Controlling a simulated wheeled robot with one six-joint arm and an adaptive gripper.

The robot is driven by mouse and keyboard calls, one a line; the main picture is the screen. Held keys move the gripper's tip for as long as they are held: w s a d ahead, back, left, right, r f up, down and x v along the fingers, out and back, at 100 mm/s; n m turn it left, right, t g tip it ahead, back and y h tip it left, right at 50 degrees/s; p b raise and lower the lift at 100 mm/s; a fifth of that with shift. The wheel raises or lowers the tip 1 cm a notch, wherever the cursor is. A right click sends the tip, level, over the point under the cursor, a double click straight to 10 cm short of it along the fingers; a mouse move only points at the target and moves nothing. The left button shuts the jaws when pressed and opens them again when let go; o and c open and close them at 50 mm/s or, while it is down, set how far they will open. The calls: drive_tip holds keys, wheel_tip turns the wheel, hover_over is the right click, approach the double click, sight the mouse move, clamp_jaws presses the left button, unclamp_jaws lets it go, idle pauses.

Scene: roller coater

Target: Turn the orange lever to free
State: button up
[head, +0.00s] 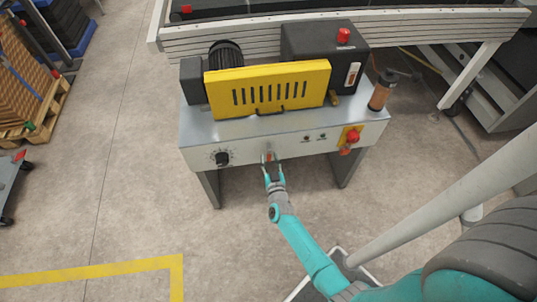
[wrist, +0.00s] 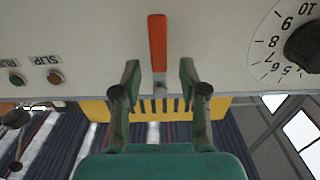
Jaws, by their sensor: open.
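The orange lever (wrist: 158,45) is on the pale front panel of the roller coater. In the wrist view its orange arm points straight up from a grey metal part at its lower end. In the head view the lever (head: 269,155) is small and partly hidden by my gripper (head: 272,169). My gripper (wrist: 159,76) is open, with one finger on each side of the lever's lower end in the wrist view. Gaps show between the fingers and the lever. I cannot tell how deep the fingertips reach. No lever position marking is readable.
A numbered dial (wrist: 303,45) is right of the lever in the wrist view. Two small lamps, one labelled SLIP (wrist: 54,77), are to the left. In the head view a red button (head: 353,136) sits on the panel's right. A yellow guard (head: 265,85) is above.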

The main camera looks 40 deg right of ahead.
drive_tip(key=shift+x, duration=1.35)
clamp_jaws()
